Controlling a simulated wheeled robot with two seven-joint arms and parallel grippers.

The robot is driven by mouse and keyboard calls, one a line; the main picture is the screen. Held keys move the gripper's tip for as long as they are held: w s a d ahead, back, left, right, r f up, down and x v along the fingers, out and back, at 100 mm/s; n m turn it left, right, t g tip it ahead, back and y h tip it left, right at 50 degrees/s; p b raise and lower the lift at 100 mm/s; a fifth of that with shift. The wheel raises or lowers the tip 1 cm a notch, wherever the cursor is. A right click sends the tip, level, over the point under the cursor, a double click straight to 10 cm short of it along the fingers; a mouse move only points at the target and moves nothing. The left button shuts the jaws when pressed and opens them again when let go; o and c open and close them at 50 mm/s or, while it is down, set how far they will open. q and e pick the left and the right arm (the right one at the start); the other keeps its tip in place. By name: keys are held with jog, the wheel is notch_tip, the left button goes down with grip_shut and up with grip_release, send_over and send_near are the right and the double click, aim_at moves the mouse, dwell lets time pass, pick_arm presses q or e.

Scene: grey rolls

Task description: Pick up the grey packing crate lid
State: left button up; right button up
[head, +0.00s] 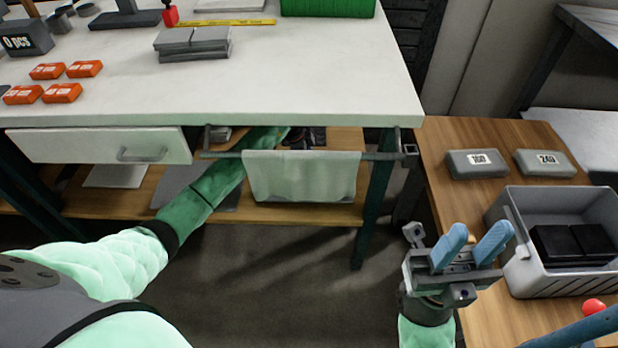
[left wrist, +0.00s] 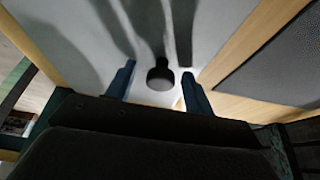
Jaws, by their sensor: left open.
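In the left wrist view a pale grey flat panel (left wrist: 215,45) with a dark knob (left wrist: 161,75) lies on wood; it looks like the lid, though I cannot be sure. My left gripper (left wrist: 159,72) is open, with its blue fingers on either side of the knob; I cannot tell whether they touch it. In the head view my left arm reaches under the workbench and its gripper is hidden. A grey panel (head: 180,180) shows on the lower shelf there. The grey crate (head: 520,278) stands open on the right table. My right gripper (head: 481,230) is open and empty beside the crate.
The workbench top (head: 320,90) and a rail with a hanging cloth (head: 300,178) are above and in front of the lower shelf (head: 300,214). A closed drawer (head: 90,146) is at left. A dark speckled panel (left wrist: 275,60) lies right of the pale one.

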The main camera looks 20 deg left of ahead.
pick_arm(q)
jog(key=c, duration=1.1)
